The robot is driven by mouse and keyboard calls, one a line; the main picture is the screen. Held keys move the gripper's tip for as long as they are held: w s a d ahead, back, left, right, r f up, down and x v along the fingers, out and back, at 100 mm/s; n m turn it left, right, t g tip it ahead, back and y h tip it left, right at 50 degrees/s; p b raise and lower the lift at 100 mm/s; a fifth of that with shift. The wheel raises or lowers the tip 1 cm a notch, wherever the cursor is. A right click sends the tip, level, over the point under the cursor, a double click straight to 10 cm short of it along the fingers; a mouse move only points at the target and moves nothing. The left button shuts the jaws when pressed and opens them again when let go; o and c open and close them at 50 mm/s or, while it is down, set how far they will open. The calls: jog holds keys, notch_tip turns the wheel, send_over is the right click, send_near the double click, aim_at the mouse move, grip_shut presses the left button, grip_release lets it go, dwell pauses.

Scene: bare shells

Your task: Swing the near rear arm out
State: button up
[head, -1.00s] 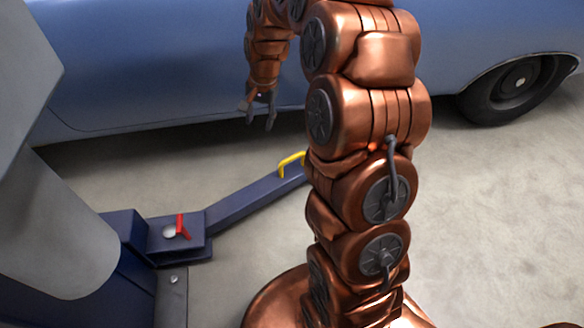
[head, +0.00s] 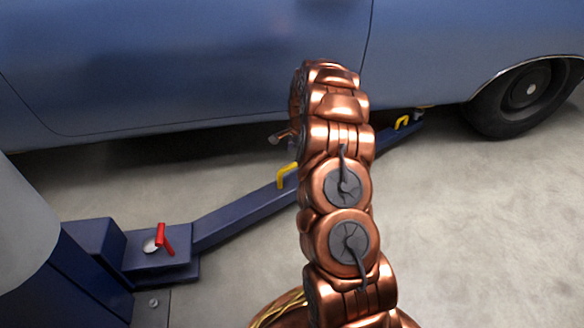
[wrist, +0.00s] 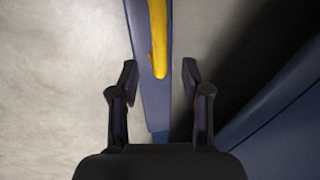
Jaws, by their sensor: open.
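The near lift arm (head: 235,215) is a dark blue beam running from its pivot bracket at lower left up and right toward the car. A yellow handle (head: 283,176) stands on it, and a second yellow handle (head: 402,122) is near its far end. In the wrist view the yellow handle (wrist: 158,40) lies along the blue beam (wrist: 153,110). My gripper (wrist: 159,64) is open, its fingers on either side of the handle's lower end; contact cannot be told. In the head view my copper arm hides most of the gripper; a grey finger (head: 279,137) shows at its left.
A blue car (head: 180,70) fills the background, its rear wheel (head: 520,95) at right. A red lever (head: 163,238) sits on the pivot bracket (head: 160,262) at lower left. The concrete floor (head: 480,230) at right is clear.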

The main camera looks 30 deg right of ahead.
aim_at(292, 165)
jog(key=f+b, duration=0.1)
jog(key=f, duration=0.2)
jog(key=w+f+b, duration=0.1)
jog(key=f+b, duration=0.1)
jog(key=f, duration=0.2)
jog(key=shift+w+f, duration=0.1)
jog(key=shift+w, duration=0.1)
jog(key=shift+a, duration=0.1)
grip_shut()
dwell(0.4)
